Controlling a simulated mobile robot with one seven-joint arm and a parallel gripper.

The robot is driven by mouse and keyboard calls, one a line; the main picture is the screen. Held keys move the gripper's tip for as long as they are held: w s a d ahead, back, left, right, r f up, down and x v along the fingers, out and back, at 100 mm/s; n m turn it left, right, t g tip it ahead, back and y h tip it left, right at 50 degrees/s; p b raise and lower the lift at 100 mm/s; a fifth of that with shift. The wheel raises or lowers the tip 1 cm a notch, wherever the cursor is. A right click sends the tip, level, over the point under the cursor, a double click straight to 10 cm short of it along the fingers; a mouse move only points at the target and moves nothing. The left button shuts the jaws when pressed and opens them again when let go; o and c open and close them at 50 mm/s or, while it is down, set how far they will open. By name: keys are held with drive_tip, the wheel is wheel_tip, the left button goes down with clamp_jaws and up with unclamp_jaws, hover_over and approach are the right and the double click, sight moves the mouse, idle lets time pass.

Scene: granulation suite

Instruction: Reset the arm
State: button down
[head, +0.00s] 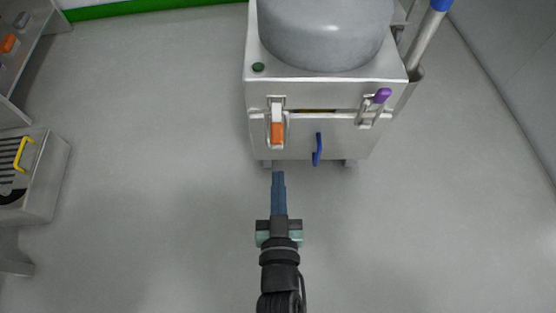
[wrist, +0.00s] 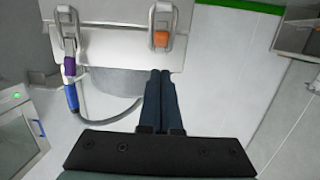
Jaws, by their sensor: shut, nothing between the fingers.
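My gripper (head: 278,175) is in the lower middle of the head view, extended toward the steel machine. Its two blue-grey fingers lie together with nothing between them. In the wrist view the shut fingers (wrist: 160,74) point up toward the machine's lower front edge. The steel machine (head: 345,145) stands ahead, with a large grey rounded vessel (head: 325,35) on top. The fingertips appear just short of its front in the head view; the exact distance is hard to tell.
The machine front carries an orange-tipped latch (head: 277,132), a purple-tipped latch (head: 382,96) and a blue handle (head: 318,148). A steel unit with a yellow handle (head: 24,152) stands at left. The grey floor (head: 150,200) is clear on both sides of my arm.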

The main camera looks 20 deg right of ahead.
drive_tip(key=shift+s+a, duration=0.1)
drive_tip(key=shift+s, duration=0.2)
drive_tip(key=w+r+t+p, duration=0.2)
drive_tip(key=w+r, duration=0.2)
drive_tip(key=r, duration=0.9)
drive_tip(key=w+r+n+t+p, duration=0.1)
drive_tip(key=w+r+t+p, duration=0.2)
drive_tip(key=r, duration=1)
drive_tip(key=w+r+t+p, duration=0.15)
drive_tip(key=w+r, duration=0.35)
drive_tip(key=r, duration=0.8)
drive_tip(key=s+a+r+n+t+y+p, duration=0.1)
drive_tip(key=s+a+r+t+y+p, duration=0.2)
drive_tip(key=r, duration=0.8)
drive_tip(key=s+a+r+n+t+y+p, duration=0.1)
drive_tip(key=s+a+r, duration=0.3)
drive_tip(key=r, duration=0.7)
drive_tip(key=s+a+r+n+t+y+p, duration=0.2)
drive_tip(key=s+a+r+y+p, duration=0.15)
drive_tip(key=r, duration=0.75)
wheel_tip(320, 180, up, 36)
drive_tip(key=w+h+p, duration=0.1)
drive_tip(key=p, duration=3.5)
drive_tip(key=shift+r+m, duration=0.25)
drive_tip(key=shift+m, duration=0.05)
